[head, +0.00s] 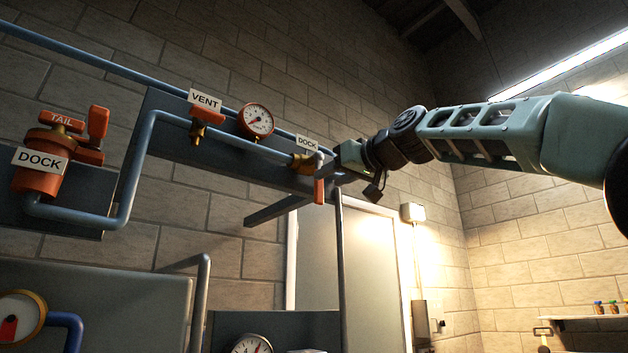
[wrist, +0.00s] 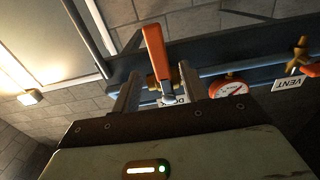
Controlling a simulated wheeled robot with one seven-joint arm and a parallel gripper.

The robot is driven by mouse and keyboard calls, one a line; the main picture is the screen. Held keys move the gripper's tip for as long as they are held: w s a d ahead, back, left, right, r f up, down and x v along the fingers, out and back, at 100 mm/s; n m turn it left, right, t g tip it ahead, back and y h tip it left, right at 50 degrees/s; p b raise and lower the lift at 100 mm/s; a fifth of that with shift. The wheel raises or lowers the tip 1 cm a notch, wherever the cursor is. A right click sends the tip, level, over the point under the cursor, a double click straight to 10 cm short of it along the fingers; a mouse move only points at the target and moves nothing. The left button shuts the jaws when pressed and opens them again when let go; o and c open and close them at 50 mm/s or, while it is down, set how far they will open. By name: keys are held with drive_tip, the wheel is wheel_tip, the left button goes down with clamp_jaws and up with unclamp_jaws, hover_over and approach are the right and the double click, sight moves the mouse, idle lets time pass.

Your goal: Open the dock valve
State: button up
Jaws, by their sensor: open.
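The dock valve (head: 304,163) is a brass body on the blue pipe, under a white DOCK label (head: 307,142). Its orange lever (head: 319,191) hangs downward in the head view. The lever (wrist: 154,50) also shows in the wrist view, running up the picture between the two fingers. My gripper (head: 327,172) is at the valve, coming from the right. In the wrist view my gripper (wrist: 160,70) is open, one finger on each side of the lever. I cannot tell whether either finger touches it. Part of the valve is hidden behind the fingers.
A VENT valve (head: 198,130) and a red-rimmed gauge (head: 256,121) sit left along the same pipe. Farther left, an orange unit (head: 40,165) carries TAIL and DOCK labels. A grey bracket arm (head: 277,210) and a vertical post (head: 341,260) stand below my gripper.

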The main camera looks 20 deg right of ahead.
sight(321, 183)
drive_tip(key=p+x, duration=0.2)
drive_tip(key=x, duration=0.5)
drive_tip(key=shift+w, duration=0.15)
drive_tip(key=shift+f, duration=0.1)
clamp_jaws()
